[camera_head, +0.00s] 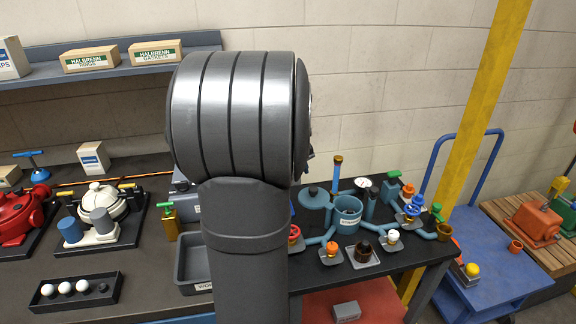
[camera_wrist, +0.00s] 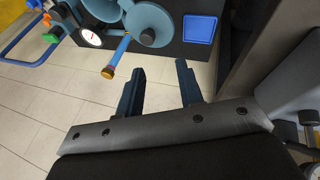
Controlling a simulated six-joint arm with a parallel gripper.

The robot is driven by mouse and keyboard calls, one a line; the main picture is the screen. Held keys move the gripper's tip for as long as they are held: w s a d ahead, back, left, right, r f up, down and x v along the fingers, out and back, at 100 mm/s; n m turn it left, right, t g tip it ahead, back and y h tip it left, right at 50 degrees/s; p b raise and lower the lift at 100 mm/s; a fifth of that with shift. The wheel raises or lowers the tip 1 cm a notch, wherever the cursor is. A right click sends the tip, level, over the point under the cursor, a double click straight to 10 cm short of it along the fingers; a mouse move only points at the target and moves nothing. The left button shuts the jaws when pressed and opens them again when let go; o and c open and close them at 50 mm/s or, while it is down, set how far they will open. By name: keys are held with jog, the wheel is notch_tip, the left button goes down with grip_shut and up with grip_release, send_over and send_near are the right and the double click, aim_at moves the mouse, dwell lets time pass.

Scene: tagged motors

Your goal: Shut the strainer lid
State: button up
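The strainer pot (camera_head: 348,216) is a teal cylinder with a label on its front. Its top is uncovered and dark inside. A teal round disc with a small knob, apparently its lid (camera_head: 314,198), sits out to the pot's back left. In the wrist view the lid (camera_wrist: 152,20) is at the top, above the fingers. A post with an orange top (camera_head: 337,165) rises behind the pot; it also shows in the wrist view (camera_wrist: 119,52). My gripper (camera_wrist: 161,68) is open and empty, its fingers apart from the lid.
A white gauge (camera_head: 362,184), colored valves and small pipe fittings crowd the bench around the pot. A blue square panel (camera_wrist: 199,28) lies beside the lid. A blue cart (camera_head: 500,275) stands right of the bench.

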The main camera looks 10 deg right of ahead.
jog(key=s+a+f+t, duration=0.1)
jog(key=s+f+n, duration=0.1)
jog(key=shift+s+a+f+n+t, duration=0.2)
jog(key=shift+s+a+n+t, duration=0.1)
jog(key=shift+s+a+t, duration=0.1)
grip_shut()
send_near(307, 195)
notch_tip(307, 195, down, 3)
jog(key=a, duration=0.2)
jog(key=shift+w+d+f+t, duration=0.15)
jog(key=shift+w+d, duration=0.3)
jog(key=shift+d, duration=0.4)
jog(key=shift+w+d+f+t, duration=0.15)
jog(key=shift+w+d, duration=0.25)
jog(key=shift+d, duration=0.45)
